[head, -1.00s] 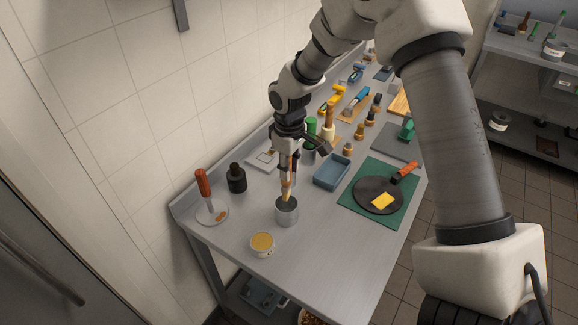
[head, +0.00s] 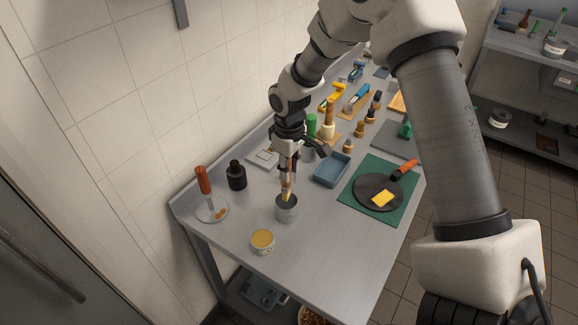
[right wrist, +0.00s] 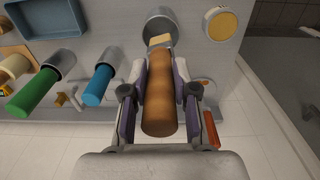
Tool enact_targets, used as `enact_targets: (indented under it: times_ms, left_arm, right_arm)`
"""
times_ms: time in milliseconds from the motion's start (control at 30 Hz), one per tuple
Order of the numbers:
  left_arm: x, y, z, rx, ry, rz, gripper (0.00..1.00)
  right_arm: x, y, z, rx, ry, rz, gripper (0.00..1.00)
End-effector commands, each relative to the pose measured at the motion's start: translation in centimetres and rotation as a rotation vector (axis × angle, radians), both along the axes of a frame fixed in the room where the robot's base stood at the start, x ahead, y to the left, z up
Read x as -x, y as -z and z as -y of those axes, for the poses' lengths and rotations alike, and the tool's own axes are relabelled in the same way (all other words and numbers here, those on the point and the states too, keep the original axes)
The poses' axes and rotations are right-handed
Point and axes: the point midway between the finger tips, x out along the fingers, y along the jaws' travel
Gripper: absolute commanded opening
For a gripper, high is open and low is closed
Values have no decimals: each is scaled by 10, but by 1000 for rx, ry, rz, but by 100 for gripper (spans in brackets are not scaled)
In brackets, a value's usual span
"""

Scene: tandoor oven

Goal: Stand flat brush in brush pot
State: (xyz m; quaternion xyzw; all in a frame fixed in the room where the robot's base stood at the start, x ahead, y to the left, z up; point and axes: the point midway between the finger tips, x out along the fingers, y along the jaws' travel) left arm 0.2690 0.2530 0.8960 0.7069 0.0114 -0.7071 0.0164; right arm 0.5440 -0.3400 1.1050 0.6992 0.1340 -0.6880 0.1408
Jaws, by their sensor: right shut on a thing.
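The brush pot (head: 287,210) is a grey metal cup standing on the steel table in the head view. It also shows at the top of the right wrist view (right wrist: 160,24). The flat brush (head: 289,184) has a wooden handle and is roughly upright, its lower end inside the mouth of the pot. In the right wrist view its thick brown handle (right wrist: 160,103) lies between my fingers. My right gripper (head: 287,172) is shut on the handle just above the pot. Whether the brush touches the pot's bottom is hidden. My left gripper is not in view.
A small cup of yellow stuff (head: 262,241) stands close in front of the pot. A dark bottle (head: 237,177) and an orange-handled tool (head: 204,182) are to the left. A blue tray (head: 332,170) and a pan (head: 376,191) on a green mat are to the right.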

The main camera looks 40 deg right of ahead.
Motion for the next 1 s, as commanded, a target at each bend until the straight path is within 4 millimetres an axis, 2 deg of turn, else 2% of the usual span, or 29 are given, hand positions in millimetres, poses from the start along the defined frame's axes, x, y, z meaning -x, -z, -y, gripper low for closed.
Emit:
enact_targets:
  times_ms: [433, 1000]
  left_arm:
    - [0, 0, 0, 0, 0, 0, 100]
    - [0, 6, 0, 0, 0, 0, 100]
  right_arm:
    - [0, 1, 0, 0, 0, -1, 0]
    - [0, 16, 0, 0, 0, -1, 0]
